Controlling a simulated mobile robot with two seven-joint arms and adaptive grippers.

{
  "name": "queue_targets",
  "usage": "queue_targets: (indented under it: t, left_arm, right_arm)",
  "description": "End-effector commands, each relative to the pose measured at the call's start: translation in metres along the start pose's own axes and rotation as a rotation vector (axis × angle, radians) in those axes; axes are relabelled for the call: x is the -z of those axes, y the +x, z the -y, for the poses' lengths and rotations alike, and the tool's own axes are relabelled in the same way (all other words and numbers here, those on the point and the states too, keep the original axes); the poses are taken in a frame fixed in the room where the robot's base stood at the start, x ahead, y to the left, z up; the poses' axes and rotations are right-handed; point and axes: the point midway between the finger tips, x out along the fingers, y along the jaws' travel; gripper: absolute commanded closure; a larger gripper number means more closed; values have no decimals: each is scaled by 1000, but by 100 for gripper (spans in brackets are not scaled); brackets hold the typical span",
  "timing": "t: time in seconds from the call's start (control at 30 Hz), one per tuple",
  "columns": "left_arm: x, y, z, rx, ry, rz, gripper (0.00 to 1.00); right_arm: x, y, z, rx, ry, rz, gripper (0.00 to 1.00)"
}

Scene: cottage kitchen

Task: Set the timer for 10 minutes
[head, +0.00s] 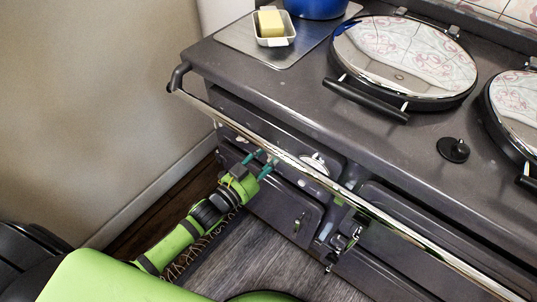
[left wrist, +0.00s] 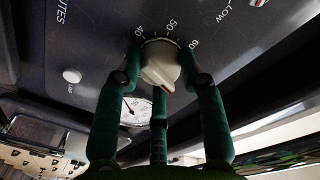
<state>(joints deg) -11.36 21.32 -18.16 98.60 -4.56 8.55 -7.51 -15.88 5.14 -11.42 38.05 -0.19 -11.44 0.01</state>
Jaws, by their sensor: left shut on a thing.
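The timer knob (left wrist: 160,66) is white and round with a raised grip bar. A red mark shows at the bar's lower end, pointing down in the left wrist view. Printed numbers 40, 50 and 60 curve above it, and "MINUTES" partly shows at the left. My left gripper (left wrist: 162,52) has its green fingers shut on the knob, on both sides of it, with a third finger below. In the head view my left gripper (head: 262,164) reaches the stove front near the rail; the knob cannot be made out there. My right gripper is not in view.
A chrome rail (head: 290,158) runs along the stove front, close to my left gripper. A white round dial (head: 314,163) lies to its right. A butter dish (head: 274,38) and blue pot (head: 316,6) stand on the stove top. A gauge (left wrist: 136,110) sits below the knob.

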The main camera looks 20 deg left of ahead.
Motion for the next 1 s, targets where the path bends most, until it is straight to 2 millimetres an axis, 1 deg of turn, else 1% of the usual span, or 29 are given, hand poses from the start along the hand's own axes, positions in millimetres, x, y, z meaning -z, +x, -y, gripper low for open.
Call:
queue_targets:
  t: [0.03,0.1,0.2,0.3,0.33,0.47,0.7,0.8,1.0]
  left_arm:
    - [4,1,2,2,41,-1,93]
    - [4,1,2,2,105,3,93]
    - [4,1,2,1,193,7,93]
    - [4,1,2,0,276,11,93]
    - [4,1,1,0,299,12,93]
    - [4,1,2,0,392,17,93]
    - [4,2,1,-1,507,23,93]
    - [4,2,1,-1,535,24,93]
    - [4,2,1,-2,562,25,93]
  right_arm:
    - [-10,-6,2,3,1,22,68]
    - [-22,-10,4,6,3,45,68]
    - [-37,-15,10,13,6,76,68]
    - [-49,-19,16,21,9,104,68]
    - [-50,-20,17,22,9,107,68]
    - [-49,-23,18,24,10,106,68]
    - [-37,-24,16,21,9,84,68]
    - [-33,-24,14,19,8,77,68]
    - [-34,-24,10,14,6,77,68]
